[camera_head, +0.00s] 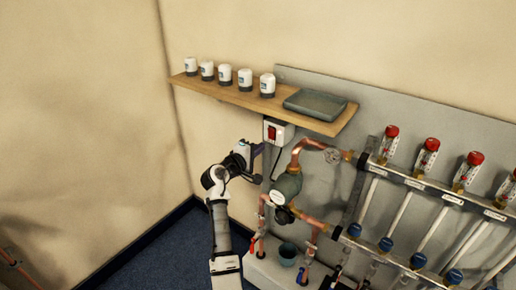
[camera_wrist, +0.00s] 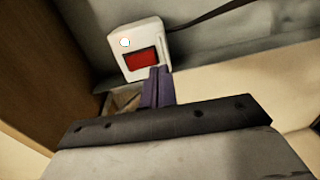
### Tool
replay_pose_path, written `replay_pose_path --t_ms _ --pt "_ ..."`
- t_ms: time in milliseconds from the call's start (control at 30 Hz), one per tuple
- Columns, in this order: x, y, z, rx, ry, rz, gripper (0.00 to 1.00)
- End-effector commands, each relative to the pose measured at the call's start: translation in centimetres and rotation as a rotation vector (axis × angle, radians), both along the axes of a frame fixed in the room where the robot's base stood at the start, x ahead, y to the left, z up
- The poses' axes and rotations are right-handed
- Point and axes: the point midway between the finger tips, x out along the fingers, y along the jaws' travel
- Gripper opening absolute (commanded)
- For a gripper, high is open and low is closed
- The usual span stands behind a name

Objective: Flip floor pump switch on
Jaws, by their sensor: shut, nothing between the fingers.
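The pump switch is a white box with a red rocker (camera_wrist: 139,61) and a small round light (camera_wrist: 125,42) that looks pale with a reddish rim. In the head view the switch box (camera_head: 279,131) is on the grey panel just under the wooden shelf. My gripper (camera_wrist: 158,70) is shut and empty, its purple fingertips at the lower right edge of the red rocker in the wrist view. I cannot tell whether they touch it. In the head view my gripper (camera_head: 258,149) is just left of and below the box. The rocker's tilt is unclear.
Above is the wooden shelf (camera_head: 228,92) with several white jars and a grey tray (camera_head: 315,103). Below right is the pump (camera_head: 287,186) with copper pipes. The manifold (camera_head: 425,185) with red-topped gauges fills the right. Free floor (camera_head: 165,250) lies left.

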Motion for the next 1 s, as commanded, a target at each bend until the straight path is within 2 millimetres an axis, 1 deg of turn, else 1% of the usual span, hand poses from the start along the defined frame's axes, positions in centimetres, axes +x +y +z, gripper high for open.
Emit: replay_pose_path --t_ms 33,67,200,300,433,600,1000 --pt "-0.4 0.2 -0.4 -0.001 0.001 0.000 0.00" --pt "-1.2 0.9 -0.7 -0.001 0.000 0.003 0.00" --pt "-3.9 2.9 -1.2 0.000 -0.001 0.003 0.00" --pt "-5.5 4.0 -1.4 0.000 0.000 0.002 0.00" --pt "-7.0 5.1 -1.6 0.000 0.000 0.001 0.00" --pt "-7.9 5.7 -1.6 0.000 0.000 -0.001 0.00" --pt "-8.0 5.8 -1.6 0.000 0.000 -0.001 0.00"
